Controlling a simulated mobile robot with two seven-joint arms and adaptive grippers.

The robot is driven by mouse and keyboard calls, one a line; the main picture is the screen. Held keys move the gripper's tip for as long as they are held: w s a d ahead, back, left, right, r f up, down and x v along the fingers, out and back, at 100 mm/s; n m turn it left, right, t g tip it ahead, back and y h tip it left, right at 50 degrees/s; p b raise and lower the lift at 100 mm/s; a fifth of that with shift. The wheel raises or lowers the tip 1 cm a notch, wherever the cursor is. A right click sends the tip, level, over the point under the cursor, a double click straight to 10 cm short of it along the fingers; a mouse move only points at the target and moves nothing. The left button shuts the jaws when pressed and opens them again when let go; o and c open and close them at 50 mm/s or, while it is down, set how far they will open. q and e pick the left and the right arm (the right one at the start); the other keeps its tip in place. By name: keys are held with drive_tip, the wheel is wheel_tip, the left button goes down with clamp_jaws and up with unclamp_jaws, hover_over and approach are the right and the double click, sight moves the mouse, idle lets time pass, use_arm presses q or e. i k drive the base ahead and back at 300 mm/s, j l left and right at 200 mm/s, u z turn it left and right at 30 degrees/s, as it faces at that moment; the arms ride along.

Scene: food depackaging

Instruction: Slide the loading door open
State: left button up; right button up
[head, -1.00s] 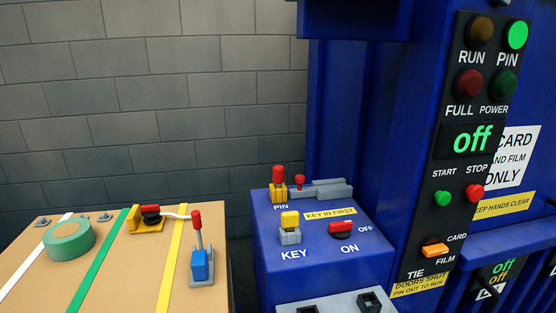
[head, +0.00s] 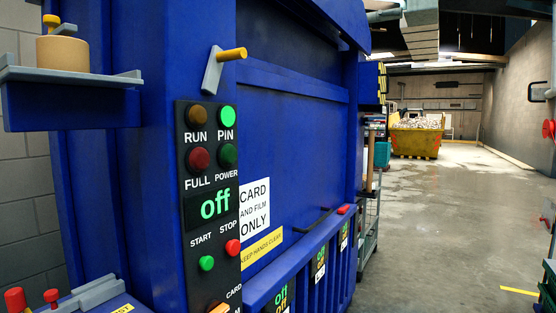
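The big blue machine (head: 90,190) fills the left half of the head view. Its front has a wide blue panel (head: 300,135), which looks like the loading door; I cannot tell whether it is open. A grey lever with a yellow grip (head: 232,54) stands at the panel's upper left. A sign reading card and film only (head: 254,207) is low on the panel's left. A black bar (head: 313,222) lies near the lower ledge, with a red piece (head: 344,209) beside it. Neither of my grippers is in view.
The black control panel (head: 208,170) shows "off" and a lit green PIN lamp (head: 227,117). A shelf (head: 75,76) sticks out at upper left. A wheeled rack (head: 370,205) stands past the machine. A yellow skip (head: 415,143) is far back. The concrete floor (head: 450,230) at right is mostly clear.

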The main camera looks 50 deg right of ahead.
sight(293, 125)
drive_tip(key=z, duration=1.7)
drive_tip(key=i+l+u, duration=0.1)
drive_tip(key=i+l, duration=0.55)
drive_tip(key=i, duration=0.25)
drive_tip(key=i+l+u, duration=0.1)
drive_tip(key=i+l, duration=0.6)
drive_tip(key=i, duration=0.15)
